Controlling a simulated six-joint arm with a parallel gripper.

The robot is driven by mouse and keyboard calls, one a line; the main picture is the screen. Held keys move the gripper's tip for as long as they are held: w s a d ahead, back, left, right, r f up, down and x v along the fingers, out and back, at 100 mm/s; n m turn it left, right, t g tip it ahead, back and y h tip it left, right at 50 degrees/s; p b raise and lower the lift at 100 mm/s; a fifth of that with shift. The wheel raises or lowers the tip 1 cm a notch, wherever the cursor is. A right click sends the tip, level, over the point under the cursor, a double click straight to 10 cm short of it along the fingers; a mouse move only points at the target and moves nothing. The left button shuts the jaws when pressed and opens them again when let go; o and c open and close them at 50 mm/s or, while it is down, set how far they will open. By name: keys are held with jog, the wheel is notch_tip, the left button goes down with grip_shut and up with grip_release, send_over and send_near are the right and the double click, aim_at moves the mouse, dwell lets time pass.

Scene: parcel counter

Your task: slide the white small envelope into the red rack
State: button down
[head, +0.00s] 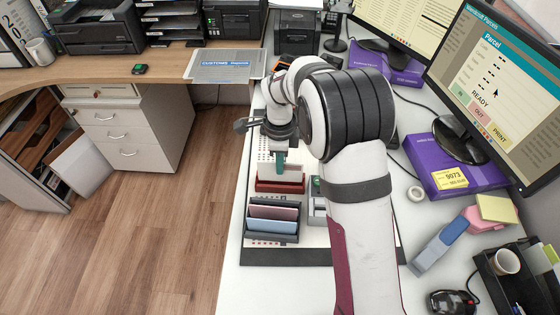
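The red rack (281,186) is a low red holder on the white counter, in the middle of the head view. My gripper (280,163) points down directly above the back of the rack. A small teal piece shows at its tip; I cannot tell whether this is a finger or something held. I cannot tell whether the fingers are open or shut. No white small envelope can be made out clearly; a pale dotted surface shows beside the gripper (263,165). My arm hides the area to the right.
A dark grey rack (271,237) with blue-grey and pink envelopes (273,213) stands in front of the red rack. A grey device (318,207) is close on the right. The counter's left edge is near.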

jog(key=shift+f, duration=1.65)
jog(key=c, duration=1)
grip_release()
notch_tip(320, 180, up, 16)
jog(key=shift+f, duration=0.1)
